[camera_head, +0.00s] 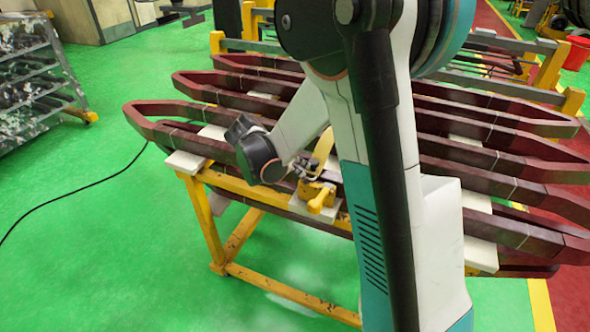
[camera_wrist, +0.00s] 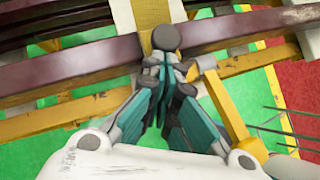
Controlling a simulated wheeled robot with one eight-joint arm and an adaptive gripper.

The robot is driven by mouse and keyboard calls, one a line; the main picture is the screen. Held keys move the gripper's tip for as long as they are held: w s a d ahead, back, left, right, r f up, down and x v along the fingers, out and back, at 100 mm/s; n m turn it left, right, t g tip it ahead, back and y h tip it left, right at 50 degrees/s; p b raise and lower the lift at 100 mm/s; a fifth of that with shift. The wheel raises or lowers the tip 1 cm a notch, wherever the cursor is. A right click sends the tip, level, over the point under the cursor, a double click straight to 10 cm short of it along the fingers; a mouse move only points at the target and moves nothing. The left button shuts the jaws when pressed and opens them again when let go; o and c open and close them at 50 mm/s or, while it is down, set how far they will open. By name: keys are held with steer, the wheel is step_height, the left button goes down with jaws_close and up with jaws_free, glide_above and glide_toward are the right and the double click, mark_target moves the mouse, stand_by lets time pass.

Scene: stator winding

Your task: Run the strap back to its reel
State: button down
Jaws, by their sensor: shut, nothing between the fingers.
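The yellow strap (camera_head: 323,149) runs over a dark red coil bar just past my gripper (camera_head: 306,170). In the wrist view the strap (camera_wrist: 158,14) lies flat across the dark red bar, straight beyond the fingertips. A yellow block with a stubby handle (camera_head: 318,197), perhaps the reel, sits on the near side of the bar. A yellow bar (camera_wrist: 226,115) shows right of my gripper (camera_wrist: 165,68) in the wrist view. My gripper is shut and empty, close to the strap; whether it touches the strap is unclear.
Several long dark red coils (camera_head: 150,108) lie on a yellow frame (camera_head: 205,222) with white pads. My arm hides the middle of the coils. A metal rack (camera_head: 40,85) stands at left. The green floor (camera_head: 100,240) is open at front left, with a black cable (camera_head: 75,187).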

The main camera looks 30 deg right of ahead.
steer(key=shift+d, duration=0.1)
steer(key=w+d, duration=0.5)
steer(key=d, duration=0.2)
steer(key=w+d, duration=0.6)
steer(key=d, duration=0.1)
steer(key=w+d, duration=0.6)
steer(key=d, duration=0.1)
steer(key=shift+d, duration=0.3)
steer(key=a+f+p+v, duration=0.1)
steer(key=a+p+v, duration=0.1)
steer(key=v, duration=1.1)
steer(key=shift+s+f, duration=0.15)
steer(key=shift+f, duration=0.2)
